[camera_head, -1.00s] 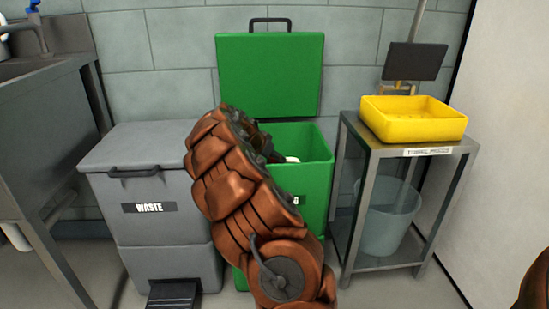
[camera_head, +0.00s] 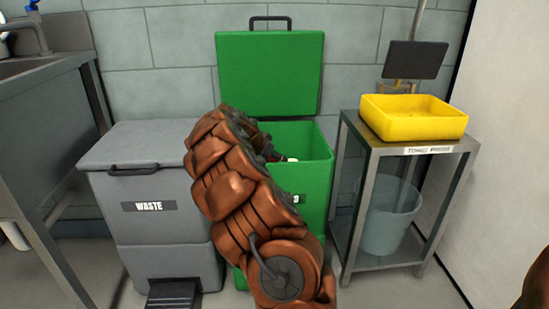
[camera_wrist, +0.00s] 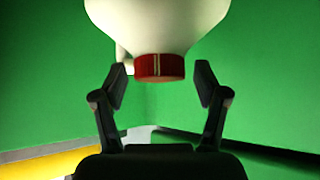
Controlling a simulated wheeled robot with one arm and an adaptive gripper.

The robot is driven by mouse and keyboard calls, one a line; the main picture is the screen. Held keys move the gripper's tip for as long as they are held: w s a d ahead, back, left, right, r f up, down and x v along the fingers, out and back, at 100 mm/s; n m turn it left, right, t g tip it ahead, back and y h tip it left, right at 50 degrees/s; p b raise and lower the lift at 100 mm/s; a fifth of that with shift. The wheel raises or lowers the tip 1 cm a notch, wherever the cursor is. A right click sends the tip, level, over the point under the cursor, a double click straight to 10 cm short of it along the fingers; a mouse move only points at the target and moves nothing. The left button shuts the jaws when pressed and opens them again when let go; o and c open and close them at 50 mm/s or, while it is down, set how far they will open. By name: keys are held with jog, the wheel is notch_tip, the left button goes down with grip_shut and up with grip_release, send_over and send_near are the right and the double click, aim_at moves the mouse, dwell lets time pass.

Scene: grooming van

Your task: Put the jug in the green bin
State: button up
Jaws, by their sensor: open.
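The green bin (camera_head: 317,180) stands against the wall with its green lid (camera_head: 268,75) raised. My arm reaches over its rim, and my gripper is down inside the bin opening, mostly hidden in the head view. The wrist view shows my gripper (camera_wrist: 161,90) open, with green walls around it. A white jug (camera_wrist: 160,25) with a red cap (camera_wrist: 160,66) is just ahead of the fingers. The cap lies between the fingertips in the picture, with gaps on both sides. A small white patch (camera_head: 292,159) shows inside the bin in the head view.
A closed grey waste bin (camera_head: 150,170) stands left of the green bin. To the right is a metal stand (camera_head: 405,150) with a yellow tray (camera_head: 415,118) on top and a translucent bucket (camera_head: 388,220) below. A sink unit (camera_head: 50,130) is at far left.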

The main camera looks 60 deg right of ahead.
jog(key=shift+r+p, duration=0.35)
jog(key=shift+r, duration=0.2)
jog(key=p+v, duration=0.2)
jog(key=v, duration=0.5)
jog(key=shift+a+p, duration=0.2)
jog(key=shift+p, duration=0.1)
jog(key=shift+w, duration=0.1)
